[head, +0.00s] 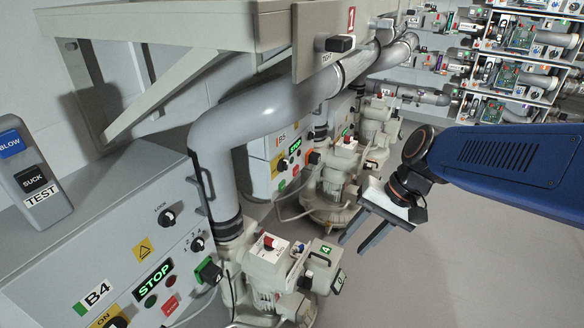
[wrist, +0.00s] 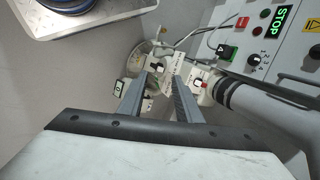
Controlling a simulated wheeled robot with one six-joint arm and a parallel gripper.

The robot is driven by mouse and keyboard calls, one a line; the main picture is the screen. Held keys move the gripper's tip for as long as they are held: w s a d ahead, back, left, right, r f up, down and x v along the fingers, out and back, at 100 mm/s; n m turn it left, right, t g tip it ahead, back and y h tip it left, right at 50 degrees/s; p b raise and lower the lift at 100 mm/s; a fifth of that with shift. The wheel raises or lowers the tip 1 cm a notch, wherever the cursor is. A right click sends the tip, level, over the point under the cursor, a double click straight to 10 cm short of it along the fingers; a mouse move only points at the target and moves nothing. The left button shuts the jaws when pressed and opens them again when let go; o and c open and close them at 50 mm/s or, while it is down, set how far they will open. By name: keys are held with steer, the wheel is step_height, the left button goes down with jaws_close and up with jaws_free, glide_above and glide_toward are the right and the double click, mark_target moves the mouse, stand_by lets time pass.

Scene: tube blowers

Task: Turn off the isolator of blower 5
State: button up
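The B5 panel (head: 266,168) stands behind the B4 panel in the head view, with a lit green STOP display (head: 295,146). My gripper (head: 357,242) is open and empty, in front of blower 5 and to the right of blower 4. The wrist view shows its two fingers (wrist: 155,86) apart, with nothing between them.
Blower 4 (head: 270,275) and the B4 panel (head: 130,275) are nearest. A thick grey pipe (head: 270,108) rises from blower 4. A shelf (head: 150,25) overhangs the left. Bare floor (head: 450,270) lies at right. Racks (head: 515,60) stand far off.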

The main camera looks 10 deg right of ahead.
steer(key=w+a+f+m+g+y, duration=0.1)
steer(key=w+a+m+y, duration=0.3)
steer(key=w, duration=0.3)
steer(key=m+t+y, duration=0.6)
steer(key=m+t, duration=0.5)
steer(key=m, duration=0.6)
glide_toward(287, 165)
steer(key=x, duration=0.8)
steer(key=shift+w+d, duration=0.1)
steer(key=shift+c, duration=0.7)
jaws_close()
